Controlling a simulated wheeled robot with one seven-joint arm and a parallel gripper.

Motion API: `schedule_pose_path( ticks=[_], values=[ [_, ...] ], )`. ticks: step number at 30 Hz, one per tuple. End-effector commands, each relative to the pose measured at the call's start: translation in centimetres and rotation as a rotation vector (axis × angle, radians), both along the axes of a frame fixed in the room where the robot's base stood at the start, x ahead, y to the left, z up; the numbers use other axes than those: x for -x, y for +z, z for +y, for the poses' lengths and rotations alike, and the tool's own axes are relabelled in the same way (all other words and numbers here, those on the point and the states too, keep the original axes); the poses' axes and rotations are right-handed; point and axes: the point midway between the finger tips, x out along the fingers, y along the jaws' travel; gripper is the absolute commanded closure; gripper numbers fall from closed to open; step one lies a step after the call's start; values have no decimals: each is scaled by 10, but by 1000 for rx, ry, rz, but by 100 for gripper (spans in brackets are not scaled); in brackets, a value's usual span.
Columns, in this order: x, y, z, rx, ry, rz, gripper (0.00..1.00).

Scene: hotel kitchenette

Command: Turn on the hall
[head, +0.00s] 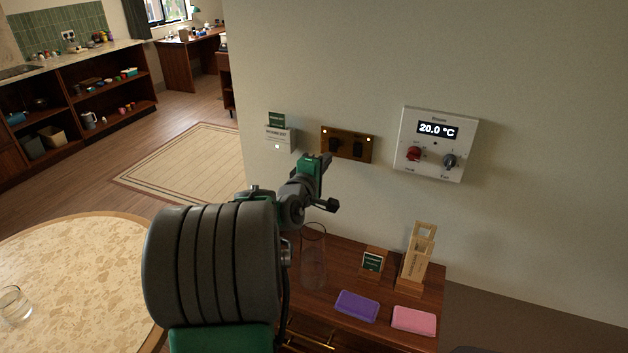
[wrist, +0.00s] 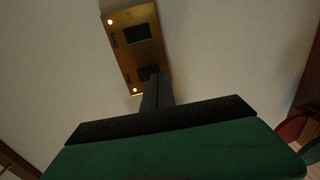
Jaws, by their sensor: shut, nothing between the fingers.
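A brass switch plate (head: 348,144) with two dark rocker switches is fixed to the wall. In the wrist view the plate (wrist: 118,50) shows tilted, with one dark rocker (wrist: 137,34) in its upper part and the other (wrist: 147,73) lower down. Small labels stand beside the rockers, too blurred to read surely. My gripper (head: 326,158) is shut and empty, at the left end of the plate. In the wrist view the shut fingertips (wrist: 154,82) overlap the lower rocker and partly hide it; I cannot tell whether they touch it.
A white thermostat panel (head: 434,145) reading 20.0 °C is right of the plate. A small white box (head: 280,138) is on the left. Below, a wooden console (head: 335,287) carries a glass vase (head: 313,265), a wooden stand (head: 416,255), and purple (head: 357,306) and pink (head: 414,319) pads.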

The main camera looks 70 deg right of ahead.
Motion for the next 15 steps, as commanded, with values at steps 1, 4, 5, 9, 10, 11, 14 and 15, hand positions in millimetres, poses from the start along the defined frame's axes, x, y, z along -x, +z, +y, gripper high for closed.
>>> schedule_pose_path(
  ticks=[1,4,5,9,10,11,14,15],
  values=[
    [-2,-5,12,2,4,-1,100],
    [-4,-8,37,2,4,-2,100],
    [-5,-9,44,2,4,-1,100],
    [-9,-13,77,2,6,-1,100],
    [-9,-13,84,2,5,-1,100],
    [-10,-14,89,2,5,-2,100],
    [-11,-15,103,1,4,-1,100],
    [-11,-15,107,0,3,-1,100]
  ],
)
